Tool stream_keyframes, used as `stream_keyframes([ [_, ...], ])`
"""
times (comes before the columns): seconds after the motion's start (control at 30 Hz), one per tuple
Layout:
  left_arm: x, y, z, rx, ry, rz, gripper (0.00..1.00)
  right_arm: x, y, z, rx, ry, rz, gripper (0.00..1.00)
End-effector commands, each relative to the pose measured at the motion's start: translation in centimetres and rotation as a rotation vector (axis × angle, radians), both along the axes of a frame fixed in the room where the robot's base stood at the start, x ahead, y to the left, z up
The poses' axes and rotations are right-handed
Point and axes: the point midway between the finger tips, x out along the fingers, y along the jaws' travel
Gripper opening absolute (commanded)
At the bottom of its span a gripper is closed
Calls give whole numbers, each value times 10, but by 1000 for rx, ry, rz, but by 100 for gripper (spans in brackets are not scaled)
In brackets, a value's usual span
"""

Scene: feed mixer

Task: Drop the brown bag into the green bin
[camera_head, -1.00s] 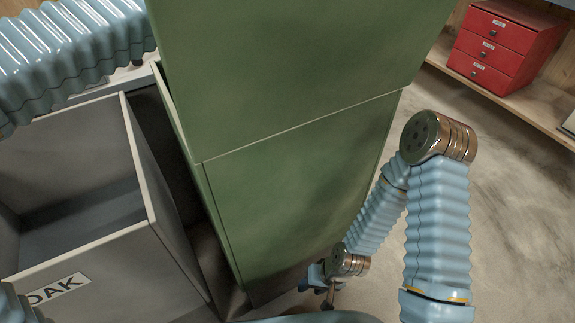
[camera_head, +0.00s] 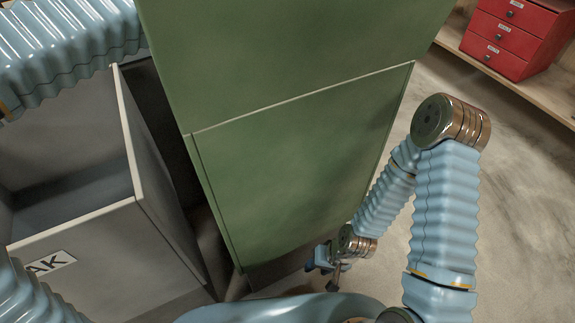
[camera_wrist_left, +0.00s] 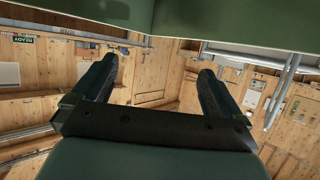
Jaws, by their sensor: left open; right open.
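A tall green bin (camera_head: 290,170) fills the middle of the head view; its top is out of frame. I do not see a brown bag in any view. My right gripper (camera_head: 327,268) is small and low in the head view, beside the bin's lower right side; it is open and I see nothing in it. In the left wrist view, my left gripper (camera_wrist_left: 158,75) is open, with nothing between its dark fingers. A green surface (camera_wrist_left: 240,20) crosses the top of that view; I cannot tell if it is the bin.
A grey open box (camera_head: 165,235) with a partly hidden label stands left of the green bin, close to it. Red drawers (camera_head: 505,40) sit on a wooden shelf (camera_head: 500,70) at the upper right. The floor (camera_head: 520,190) at the right is bare.

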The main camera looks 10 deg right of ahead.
Motion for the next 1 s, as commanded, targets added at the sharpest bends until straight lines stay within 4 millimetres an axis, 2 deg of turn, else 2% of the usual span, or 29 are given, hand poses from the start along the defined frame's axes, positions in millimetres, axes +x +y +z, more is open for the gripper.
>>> stream_keyframes([
  [0.17,-11,5,5,0,-1,0,100,0,0,-2,0,0,0,43],
  [0.5,-78,36,36,-3,-4,0,100,1,-2,-6,-3,-2,-3,43],
  [0.63,-99,46,45,-1,-3,0,100,1,-2,-7,-3,-1,-4,43],
  [0.8,-113,52,52,-2,-1,0,100,1,-2,-7,-3,-1,-4,43],
  [1.0,-116,53,53,0,0,0,100,1,-2,-7,-3,-1,-4,43],
])
